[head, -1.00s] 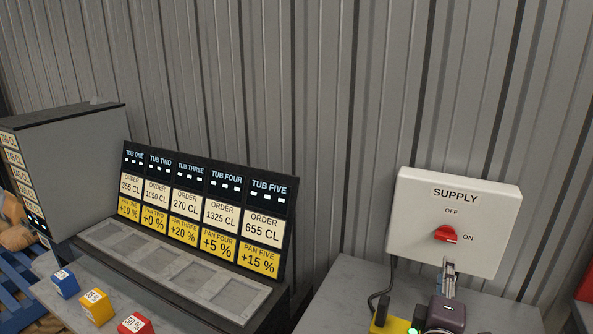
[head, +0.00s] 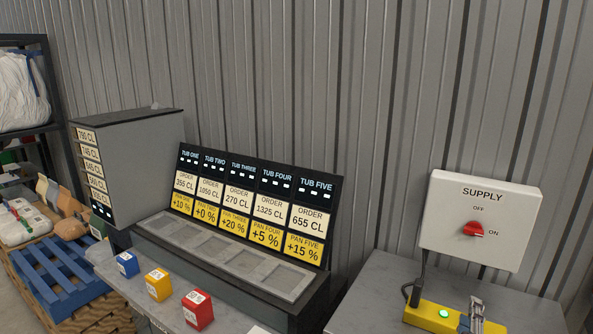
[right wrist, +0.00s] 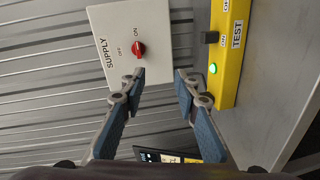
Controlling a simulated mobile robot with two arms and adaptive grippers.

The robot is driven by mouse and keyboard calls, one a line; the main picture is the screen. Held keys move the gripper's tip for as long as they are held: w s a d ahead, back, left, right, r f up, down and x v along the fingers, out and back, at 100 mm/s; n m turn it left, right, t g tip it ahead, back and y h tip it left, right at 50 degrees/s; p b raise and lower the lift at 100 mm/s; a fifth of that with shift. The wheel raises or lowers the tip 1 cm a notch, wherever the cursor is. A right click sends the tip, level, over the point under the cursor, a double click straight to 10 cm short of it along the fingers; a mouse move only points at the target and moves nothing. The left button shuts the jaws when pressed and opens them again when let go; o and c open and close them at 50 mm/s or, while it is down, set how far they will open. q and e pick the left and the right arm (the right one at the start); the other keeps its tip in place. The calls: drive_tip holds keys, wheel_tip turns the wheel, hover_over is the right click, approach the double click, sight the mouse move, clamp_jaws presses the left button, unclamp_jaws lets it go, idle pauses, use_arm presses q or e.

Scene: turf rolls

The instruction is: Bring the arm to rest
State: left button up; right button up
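My right gripper (head: 476,303) shows at the bottom right of the head view, in front of the yellow box and below the white SUPPLY box (head: 440,235). In the right wrist view its two fingers (right wrist: 160,80) stand apart with nothing between them. The red knob (head: 473,230) on the SUPPLY box points towards ON. The fingers are clear of the knob, which also shows in the wrist view (right wrist: 138,50). My left gripper is not in view.
A yellow box (head: 425,316) with a lit green light stands on the grey right-hand table (head: 385,290). A board of TUB signs (head: 337,225) stands left. Blue (head: 126,264), yellow (head: 158,285) and red (head: 198,311) blocks sit before it. A blue pallet (head: 60,275) lies far left.

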drive_tip(key=s+a+f+m+g+y, duration=0.3)
drive_tip(key=s+a+f+g, duration=0.15)
drive_tip(key=s+f, duration=0.45)
drive_tip(key=s+a+f+m+g+y, duration=0.3)
drive_tip(key=s+a+f, duration=0.2)
drive_tip(key=s+f, duration=0.4)
drive_tip(key=s+a+f+m+g+y, duration=0.1)
drive_tip(key=s+a+f+g, duration=0.15)
drive_tip(key=s, duration=0.25)
drive_tip(key=s+a+f+m+g+y, duration=0.1)
drive_tip(key=s+a+y, duration=0.1)
drive_tip(key=s+a, duration=0.3)
wheel_tip(320, 180, down, 27)
drive_tip(key=s+d+g, duration=0.1)
drive_tip(key=s, duration=0.2)
drive_tip(key=s+d+f+g, duration=0.1)
drive_tip(key=s+d+f, duration=0.2)
drive_tip(key=s+f, duration=1.2)
drive_tip(key=shift+s+d+f, duration=0.2)
drive_tip(key=shift+s+f, duration=0.2)
drive_tip(key=shift+s, duration=0.35)
